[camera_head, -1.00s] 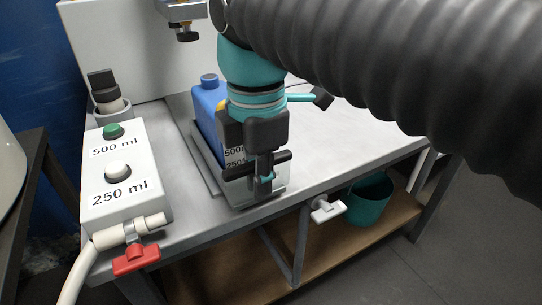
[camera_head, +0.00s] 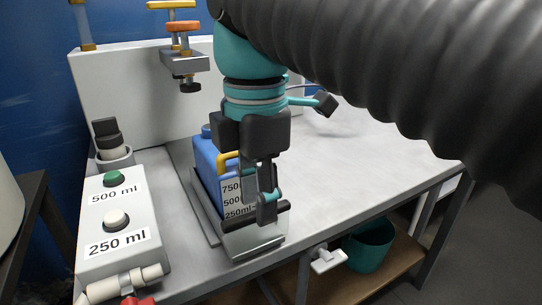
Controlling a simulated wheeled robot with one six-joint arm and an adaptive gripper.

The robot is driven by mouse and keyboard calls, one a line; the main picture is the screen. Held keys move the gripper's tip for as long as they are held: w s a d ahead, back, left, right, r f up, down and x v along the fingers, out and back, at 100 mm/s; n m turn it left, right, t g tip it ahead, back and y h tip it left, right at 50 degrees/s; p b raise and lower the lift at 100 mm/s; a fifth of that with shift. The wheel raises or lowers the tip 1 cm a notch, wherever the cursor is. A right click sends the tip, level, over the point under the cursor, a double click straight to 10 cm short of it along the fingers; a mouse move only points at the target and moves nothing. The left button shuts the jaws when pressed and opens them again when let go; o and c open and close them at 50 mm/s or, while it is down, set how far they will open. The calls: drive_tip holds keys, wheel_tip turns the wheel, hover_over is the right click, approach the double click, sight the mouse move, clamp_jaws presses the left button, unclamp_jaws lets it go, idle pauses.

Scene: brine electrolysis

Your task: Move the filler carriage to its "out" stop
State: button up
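The carriage is a grey tray (camera_head: 254,240) on the bench, with a black handle bar (camera_head: 236,220) across its front. A blue container (camera_head: 206,160) stands on it, with a yellow handle and a white label that reads 750, 500 and 250 ml. My gripper (camera_head: 264,203) points down in front of the container. Its dark fingers overlap the handle bar in the picture. The fingers hide part of the label and bar. I cannot tell whether they touch or grip the bar.
A white control box (camera_head: 113,222) with a green and a white button stands to the left. A clamp-like fitting (camera_head: 186,65) hangs above. The bench top (camera_head: 350,160) is clear to the right. A white valve (camera_head: 326,259) and a teal bucket (camera_head: 368,250) are below the front edge.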

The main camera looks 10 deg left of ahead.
drive_tip(key=shift+r, duration=2.75)
drive_tip(key=shift+d, duration=0.1)
